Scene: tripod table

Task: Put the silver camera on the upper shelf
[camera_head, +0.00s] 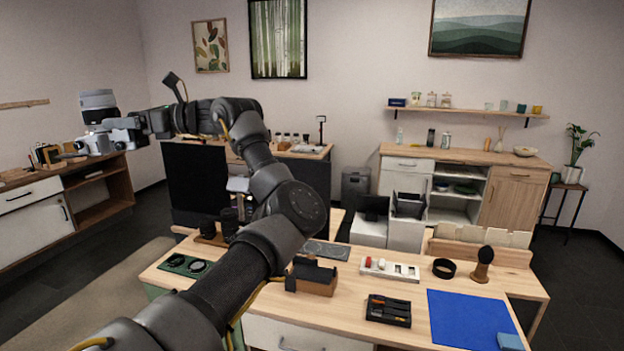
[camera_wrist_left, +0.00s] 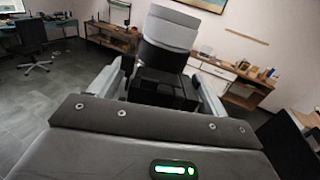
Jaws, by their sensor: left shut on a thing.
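The silver camera (camera_head: 98,103), with a silver top and a dark band, is held up at the left in the head view by my left gripper (camera_head: 108,133). In the left wrist view the camera (camera_wrist_left: 168,38) stands between the two fingers, silver above and black below. The left gripper (camera_wrist_left: 158,92) is shut on its lower black part. A wall shelf (camera_head: 468,112) with small jars and cups is on the far wall at the right. Another wall shelf (camera_head: 22,104) shows partly at the left edge, behind the camera. My right gripper is not in view.
A low wooden cabinet (camera_head: 101,205) with open shelves stands below the held camera at the left. The workbench (camera_head: 345,278) in front carries a black tray (camera_head: 388,310), a blue mat (camera_head: 468,320) and small tools. Floor shows between the cabinet and the workbench.

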